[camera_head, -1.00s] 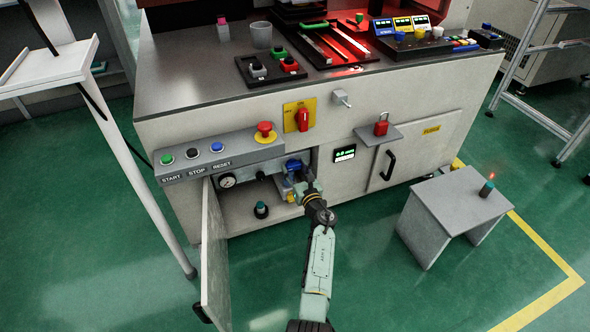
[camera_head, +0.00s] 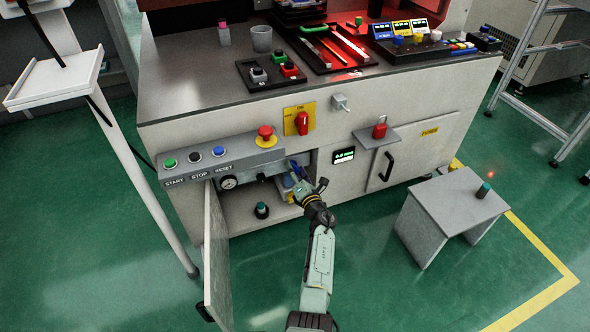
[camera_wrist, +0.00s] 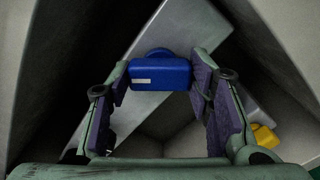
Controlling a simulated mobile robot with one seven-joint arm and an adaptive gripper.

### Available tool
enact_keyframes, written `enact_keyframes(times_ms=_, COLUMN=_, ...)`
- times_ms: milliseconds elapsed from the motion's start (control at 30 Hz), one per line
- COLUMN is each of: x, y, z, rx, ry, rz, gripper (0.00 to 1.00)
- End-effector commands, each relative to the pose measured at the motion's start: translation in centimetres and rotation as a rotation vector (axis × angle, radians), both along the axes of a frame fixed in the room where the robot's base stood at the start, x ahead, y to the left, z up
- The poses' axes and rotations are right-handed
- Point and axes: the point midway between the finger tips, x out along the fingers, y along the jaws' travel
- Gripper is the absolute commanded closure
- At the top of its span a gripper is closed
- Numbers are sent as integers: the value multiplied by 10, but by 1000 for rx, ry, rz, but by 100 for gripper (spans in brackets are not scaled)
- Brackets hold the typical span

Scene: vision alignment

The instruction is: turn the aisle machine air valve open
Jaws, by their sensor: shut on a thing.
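The blue air valve handle (camera_head: 287,182) is inside the open lower compartment of the aisle machine, right of the round gauge (camera_head: 229,182). In the wrist view the blue handle (camera_wrist: 160,76), with a small white label, sits between my two finger pads. My gripper (camera_head: 299,184) is shut on it, and the gripper (camera_wrist: 161,72) shows one finger on each side of the block in the wrist view. In the head view my gripper hides part of the handle and whatever lies behind it.
The compartment door (camera_head: 216,258) hangs open at the left. A yellow part (camera_wrist: 263,137) lies low right in the wrist view. A black knob with a teal top (camera_head: 261,210) stands left of my gripper. A grey stool (camera_head: 446,211) stands right; the green floor between is clear.

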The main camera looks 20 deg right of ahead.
Motion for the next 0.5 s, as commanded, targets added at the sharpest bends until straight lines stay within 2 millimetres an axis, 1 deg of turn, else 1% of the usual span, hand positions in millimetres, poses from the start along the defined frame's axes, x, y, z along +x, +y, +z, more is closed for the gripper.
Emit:
enact_keyframes(times_ms=33, x=1, y=0, z=3, rx=43, ry=1, rz=0, gripper=81)
enact_keyframes(times_ms=500, x=2, y=0, z=4, rx=455, ry=13, rz=0, gripper=81)
